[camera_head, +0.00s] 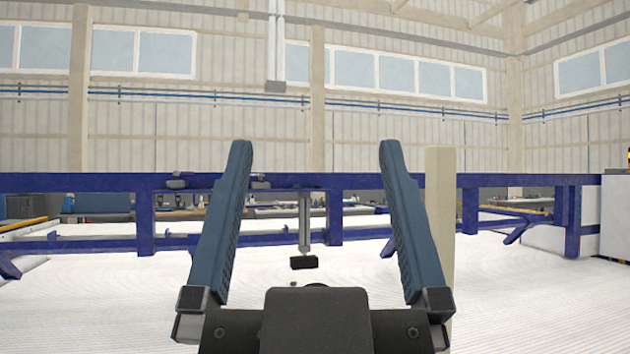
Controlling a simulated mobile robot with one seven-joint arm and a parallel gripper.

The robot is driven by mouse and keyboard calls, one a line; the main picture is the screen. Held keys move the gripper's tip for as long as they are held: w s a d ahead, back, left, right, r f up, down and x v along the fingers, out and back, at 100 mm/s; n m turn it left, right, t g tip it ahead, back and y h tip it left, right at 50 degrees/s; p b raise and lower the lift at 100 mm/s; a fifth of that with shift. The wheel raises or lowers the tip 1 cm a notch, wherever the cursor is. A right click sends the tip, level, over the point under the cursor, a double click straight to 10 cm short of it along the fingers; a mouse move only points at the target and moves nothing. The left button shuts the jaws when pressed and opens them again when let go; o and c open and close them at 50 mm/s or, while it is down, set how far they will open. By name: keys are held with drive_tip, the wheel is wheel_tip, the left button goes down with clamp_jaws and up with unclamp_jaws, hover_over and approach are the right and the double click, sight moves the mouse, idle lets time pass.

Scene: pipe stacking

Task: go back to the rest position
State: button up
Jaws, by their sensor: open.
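My gripper (315,150) fills the lower middle of the view, its two blue fingers spread wide apart and pointing up in the picture. Nothing is held between the fingers. An upright beige pipe-like piece (440,220) shows just right of the right finger, partly hidden by it. Its lower end is hidden or out of view, and I cannot tell how far it is from the finger.
A blue metal frame (100,183) crosses the view beyond a white ribbed surface (530,300). A thin grey upright with a black foot (304,262) shows between the fingers. A white cabinet (614,215) stands at the right edge. Open space shows above the frame.

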wheel_tip(320, 180, up, 23)
drive_tip(key=p, duration=2.3)
